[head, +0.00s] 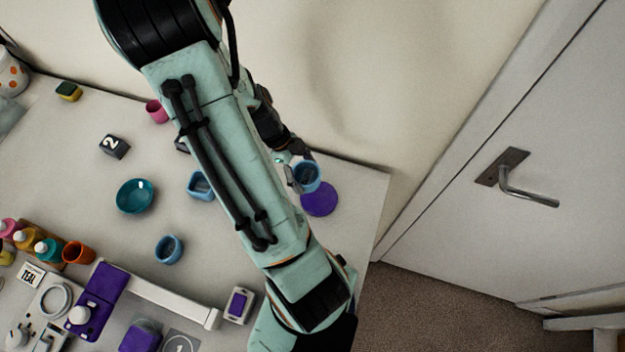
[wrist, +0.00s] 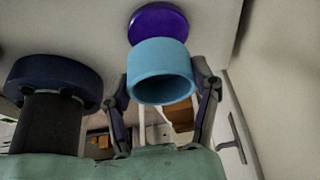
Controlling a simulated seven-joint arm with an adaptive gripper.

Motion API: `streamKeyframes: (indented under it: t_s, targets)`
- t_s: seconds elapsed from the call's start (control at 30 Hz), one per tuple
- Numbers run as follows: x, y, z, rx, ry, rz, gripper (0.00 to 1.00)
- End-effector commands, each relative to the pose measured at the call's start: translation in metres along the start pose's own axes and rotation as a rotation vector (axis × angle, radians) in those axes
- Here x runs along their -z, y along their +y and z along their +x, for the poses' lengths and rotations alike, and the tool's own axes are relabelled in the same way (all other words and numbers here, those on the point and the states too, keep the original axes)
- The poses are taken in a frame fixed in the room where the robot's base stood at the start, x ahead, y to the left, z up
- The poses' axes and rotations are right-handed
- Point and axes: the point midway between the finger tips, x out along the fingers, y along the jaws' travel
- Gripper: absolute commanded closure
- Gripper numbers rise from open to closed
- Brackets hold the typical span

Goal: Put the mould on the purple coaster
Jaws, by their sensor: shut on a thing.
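The mould (head: 311,172) is a light blue round cup, held upright or nearly so in the head view. In the wrist view the mould (wrist: 160,62) sits between both fingers, with its opening toward the camera. My gripper (wrist: 162,88) is shut on its sides; in the head view my gripper (head: 295,174) is partly hidden behind my arm. The purple coaster (head: 320,203) is a flat disc near the right end of the table. It shows beyond the mould in the wrist view (wrist: 158,20). The mould overlaps the coaster's upper edge in the head view; contact cannot be told.
Another blue cup (head: 169,250), a squarish blue cup (head: 201,185) and a teal bowl (head: 135,196) stand left of my arm. The table's right edge is close to the coaster.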

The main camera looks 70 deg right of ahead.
Motion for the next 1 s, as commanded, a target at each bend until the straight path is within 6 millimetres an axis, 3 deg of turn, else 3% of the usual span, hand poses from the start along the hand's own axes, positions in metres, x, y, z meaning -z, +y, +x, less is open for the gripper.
streamKeyframes:
  t_s: [0.4, 0.8, 0.83, 0.9, 1.0]
  targets:
    - [-0.023, 0.001, 0.056, -0.003, 0.003, -0.003, 0.77]
    - [-0.026, 0.0, 0.061, 0.0, 0.0, -0.003, 0.77]
    - [-0.026, 0.0, 0.061, 0.0, -0.001, -0.003, 0.3]
    - [-0.026, 0.0, 0.061, 0.0, -0.001, -0.003, 0.13]
    - [-0.026, 0.0, 0.061, 0.0, -0.001, -0.003, 0.13]
